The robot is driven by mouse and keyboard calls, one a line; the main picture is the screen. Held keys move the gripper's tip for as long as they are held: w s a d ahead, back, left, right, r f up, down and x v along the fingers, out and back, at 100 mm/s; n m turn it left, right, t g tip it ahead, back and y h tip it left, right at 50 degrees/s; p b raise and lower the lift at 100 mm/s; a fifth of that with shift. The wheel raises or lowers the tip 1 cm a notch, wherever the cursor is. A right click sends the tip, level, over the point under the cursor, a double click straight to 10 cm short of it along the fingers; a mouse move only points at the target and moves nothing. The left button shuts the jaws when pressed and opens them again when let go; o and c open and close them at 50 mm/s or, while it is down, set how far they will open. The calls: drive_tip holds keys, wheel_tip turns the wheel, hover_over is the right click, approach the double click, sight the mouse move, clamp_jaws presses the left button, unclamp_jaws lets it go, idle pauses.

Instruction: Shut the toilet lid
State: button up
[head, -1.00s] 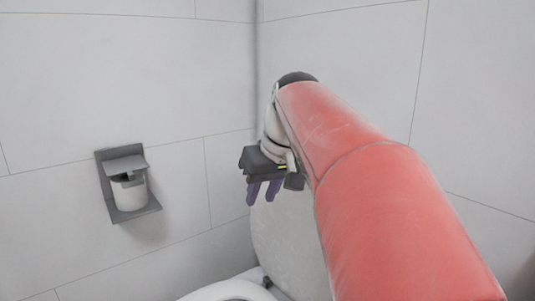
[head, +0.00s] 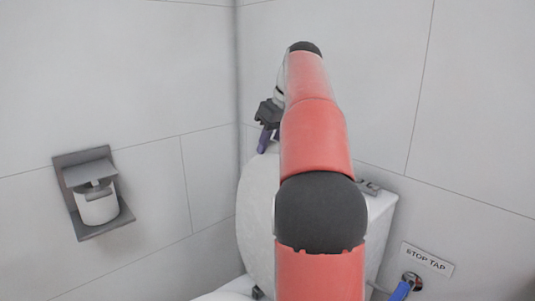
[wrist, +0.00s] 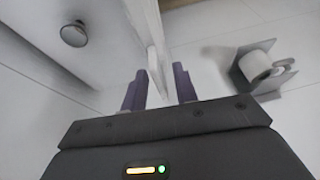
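The white toilet lid (head: 257,215) stands raised in front of the cistern (head: 383,205) in the head view, partly hidden by my red arm. My gripper (head: 264,148) points down at the lid's top edge. In the wrist view the lid (wrist: 153,45) shows nearly edge-on, and its edge reaches between the two purple fingertips of my gripper (wrist: 158,82). The fingers are apart, with a gap visible on each side of the lid. A little of the white bowl and seat (head: 228,291) shows at the bottom of the head view.
A toilet paper holder (head: 95,195) is on the left wall. A stop tap (head: 408,284) with a blue handle is at the lower right under a sign (head: 427,259). A round metal button (wrist: 74,33) shows in the wrist view. Tiled walls meet behind the toilet.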

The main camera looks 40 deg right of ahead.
drive_tip(key=shift+x, duration=0.9)
clamp_jaws()
drive_tip(key=shift+a, duration=0.15)
